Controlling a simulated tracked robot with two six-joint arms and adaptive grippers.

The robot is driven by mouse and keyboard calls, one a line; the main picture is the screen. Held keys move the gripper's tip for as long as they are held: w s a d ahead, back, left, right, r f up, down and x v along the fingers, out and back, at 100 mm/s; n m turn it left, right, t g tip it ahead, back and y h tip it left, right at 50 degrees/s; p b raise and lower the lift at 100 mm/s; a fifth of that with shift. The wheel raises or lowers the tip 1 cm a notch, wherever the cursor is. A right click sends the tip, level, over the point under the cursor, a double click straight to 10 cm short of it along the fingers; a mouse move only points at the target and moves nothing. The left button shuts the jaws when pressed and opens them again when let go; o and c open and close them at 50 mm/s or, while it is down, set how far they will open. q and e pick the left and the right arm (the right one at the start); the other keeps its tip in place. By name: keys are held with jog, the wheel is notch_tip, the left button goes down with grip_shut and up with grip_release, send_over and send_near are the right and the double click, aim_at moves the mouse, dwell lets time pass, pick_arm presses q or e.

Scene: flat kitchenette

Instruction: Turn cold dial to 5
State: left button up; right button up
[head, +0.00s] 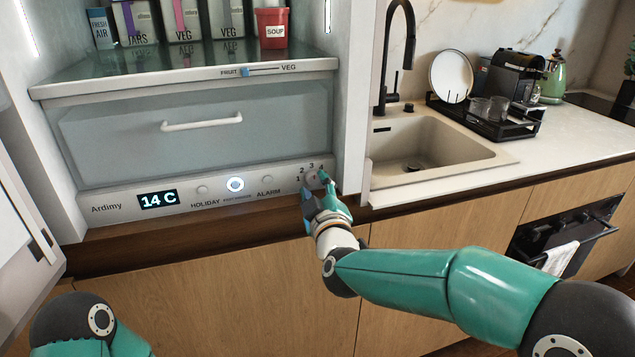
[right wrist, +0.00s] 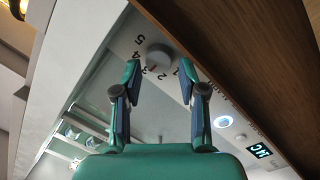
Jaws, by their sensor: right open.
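The cold dial (right wrist: 158,57) is a small round grey knob at the right end of the fridge's control strip, ringed by the numbers 1 to 5. Its red mark points at about 3 in the right wrist view. In the head view the dial (head: 311,177) is partly covered by my right gripper (head: 315,184). My right gripper (right wrist: 160,68) is open, its two fingertips on either side of the dial's near edge. I cannot tell whether they touch the knob. My left gripper is out of view; only part of that arm shows at bottom left.
The open fridge door (head: 25,220) stands at left, and the sink (head: 430,148) is at right.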

jog(key=shift+x, duration=0.9)
jog(key=c, duration=0.8)
jog(key=shift+d, duration=0.25)
grip_shut()
jog(key=shift+a, duration=0.15)
